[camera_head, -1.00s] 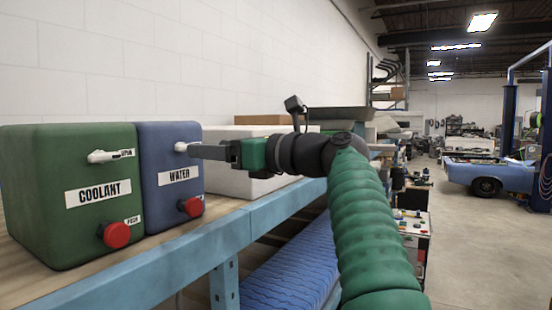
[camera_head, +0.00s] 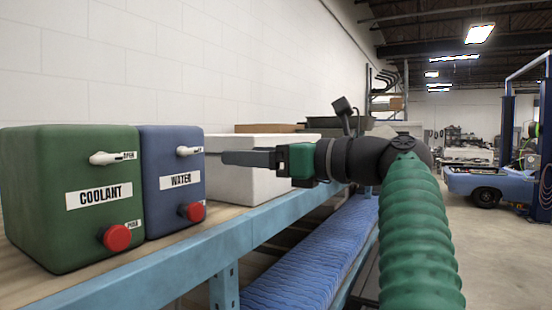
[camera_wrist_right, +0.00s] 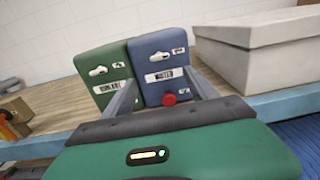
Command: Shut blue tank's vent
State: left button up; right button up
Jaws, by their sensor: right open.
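The blue tank (camera_head: 171,215), labelled WATER, stands on the bench with a white vent lever (camera_head: 188,151) near its top and a red knob (camera_head: 193,211) low on its front. My right gripper (camera_head: 226,158) is open and empty, just right of the blue tank and apart from the lever. In the right wrist view the blue tank (camera_wrist_right: 152,80), its lever (camera_wrist_right: 160,56) and red knob (camera_wrist_right: 169,99) lie ahead, between and beyond the two fingers (camera_wrist_right: 160,95). My left gripper is out of view.
A green COOLANT tank (camera_head: 70,225) with its own white lever (camera_head: 108,158) and red knob (camera_head: 116,238) stands against the blue tank's left side. A white box (camera_head: 240,185) stands to the right on the blue-edged bench (camera_head: 262,222). A white wall is behind.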

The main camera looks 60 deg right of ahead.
jog(key=s, duration=0.4)
jog(key=shift+s+a, duration=0.1)
jog(key=shift+s, duration=0.25)
jog(key=shift+w+p, duration=0.1)
jog(key=shift+p, duration=0.2)
